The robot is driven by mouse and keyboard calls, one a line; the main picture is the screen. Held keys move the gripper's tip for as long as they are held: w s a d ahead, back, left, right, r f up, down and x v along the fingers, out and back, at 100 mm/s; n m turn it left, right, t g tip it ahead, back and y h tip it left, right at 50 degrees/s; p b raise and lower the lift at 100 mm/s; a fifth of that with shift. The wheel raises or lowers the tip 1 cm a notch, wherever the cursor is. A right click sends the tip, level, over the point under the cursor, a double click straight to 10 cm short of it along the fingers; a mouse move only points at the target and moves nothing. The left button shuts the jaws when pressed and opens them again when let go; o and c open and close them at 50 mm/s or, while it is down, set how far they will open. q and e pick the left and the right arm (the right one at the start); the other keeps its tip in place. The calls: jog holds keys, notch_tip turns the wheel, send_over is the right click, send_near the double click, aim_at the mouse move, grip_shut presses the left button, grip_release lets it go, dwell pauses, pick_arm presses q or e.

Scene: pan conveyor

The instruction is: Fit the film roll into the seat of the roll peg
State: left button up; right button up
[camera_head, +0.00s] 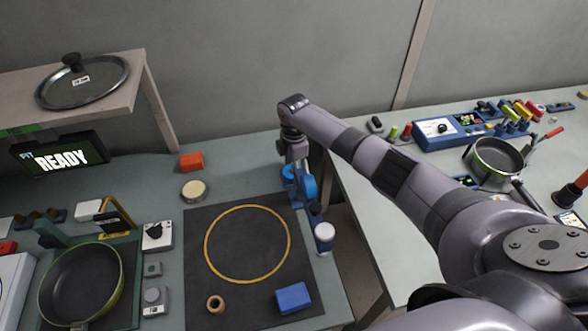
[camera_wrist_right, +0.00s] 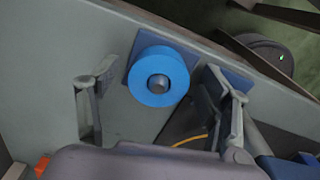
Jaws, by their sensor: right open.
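The film roll is a blue ring; in the right wrist view the film roll (camera_wrist_right: 146,66) sits around the grey roll peg (camera_wrist_right: 158,84), in front of a blue plate (camera_wrist_right: 130,50) near the table edge. I cannot tell whether it is fully down in its seat. My right gripper (camera_wrist_right: 159,72) is open, one finger on each side of the roll, with visible gaps. In the head view my right gripper (camera_head: 302,180) reaches down at the table's right edge, and the blue film roll (camera_head: 310,188) shows partly behind it. My left gripper is not in view.
A dark mat (camera_head: 200,250) with a yellow circle holds a tan ring (camera_head: 215,304) and a blue block (camera_head: 293,298). A white-topped cylinder (camera_head: 323,232) stands just in front of my gripper. A pan (camera_head: 80,285) lies at left. A gap separates the two tables.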

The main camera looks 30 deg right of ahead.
notch_tip(320, 180, up, 12)
dwell(0.5)
dwell(0.3)
